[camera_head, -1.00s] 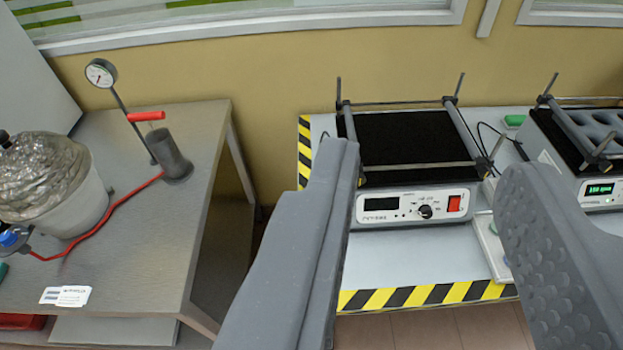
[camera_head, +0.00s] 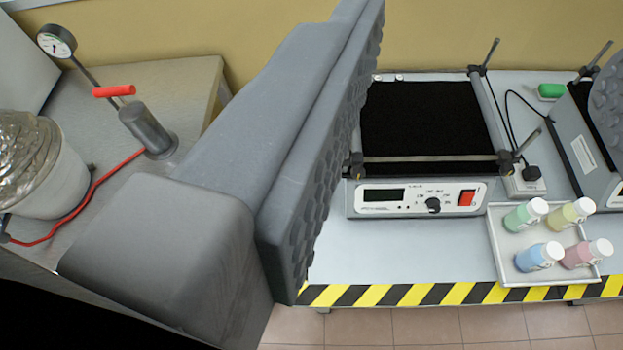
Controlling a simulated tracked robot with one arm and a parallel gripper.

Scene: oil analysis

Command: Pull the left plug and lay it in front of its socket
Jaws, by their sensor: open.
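A black plug (camera_head: 533,174) sits in a white socket block (camera_head: 526,188) on the bench, just right of the black-topped shaker. A black cable runs up from there beside the shaker. My gripper (camera_head: 485,60) is open and empty. Its left finger crosses the left and middle of the view; its right finger shows only at the right edge. The plug shows between the two fingers, and neither finger touches it. I see no second plug; the right finger covers part of the right-hand device.
The shaker (camera_head: 430,120) stands left of the socket, another device (camera_head: 592,150) right of it. A tray (camera_head: 497,246) with several capped bottles lies in front. A green object (camera_head: 550,91) lies behind. A side table (camera_head: 190,80) at left holds a gauge and pump.

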